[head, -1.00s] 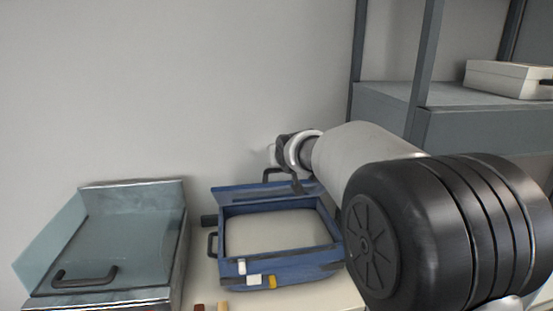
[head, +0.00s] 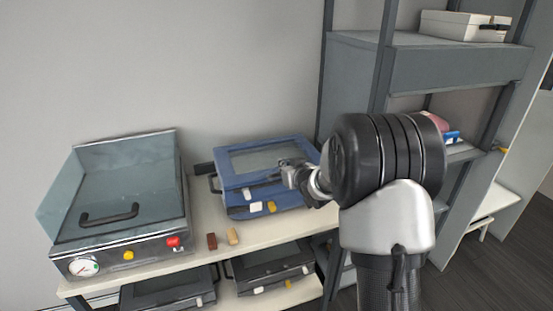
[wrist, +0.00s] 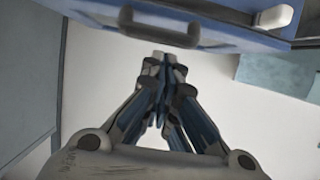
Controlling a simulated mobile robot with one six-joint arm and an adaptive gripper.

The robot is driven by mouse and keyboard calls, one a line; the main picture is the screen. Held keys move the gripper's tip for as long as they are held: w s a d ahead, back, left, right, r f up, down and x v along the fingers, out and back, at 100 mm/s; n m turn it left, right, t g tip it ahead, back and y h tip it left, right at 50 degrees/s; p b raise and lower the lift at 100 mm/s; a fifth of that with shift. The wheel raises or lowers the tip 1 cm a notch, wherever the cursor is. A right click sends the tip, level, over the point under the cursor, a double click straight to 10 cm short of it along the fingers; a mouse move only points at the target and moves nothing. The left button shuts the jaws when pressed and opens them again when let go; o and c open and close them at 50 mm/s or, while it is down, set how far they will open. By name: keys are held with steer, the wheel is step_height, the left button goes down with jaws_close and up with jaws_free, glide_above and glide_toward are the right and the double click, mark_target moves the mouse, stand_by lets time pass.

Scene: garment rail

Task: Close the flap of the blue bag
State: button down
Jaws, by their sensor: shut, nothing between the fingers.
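My gripper (head: 288,166) is at the flap's front right part; contact is unclear. In the wrist view my gripper (wrist: 165,62) is shut and empty, its fingertips just below a dark handle (wrist: 160,30) on a blue edge.
A steel box with a glass cover (head: 120,205) stands left of the bag. Two small blocks, red-brown (head: 212,241) and tan (head: 233,236), lie on the bench front. Dark cases (head: 270,268) sit on the shelf below. A grey rack (head: 430,65) rises at the right.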

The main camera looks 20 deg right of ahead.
steer(key=shift+s+f+b, duration=0.15)
steer(key=shift+f+b, duration=0.3)
steer(key=shift+f, duration=0.45)
steer(key=shift+s+f+b, duration=0.15)
steer(key=shift+f+b, duration=0.25)
steer(key=shift+f, duration=0.45)
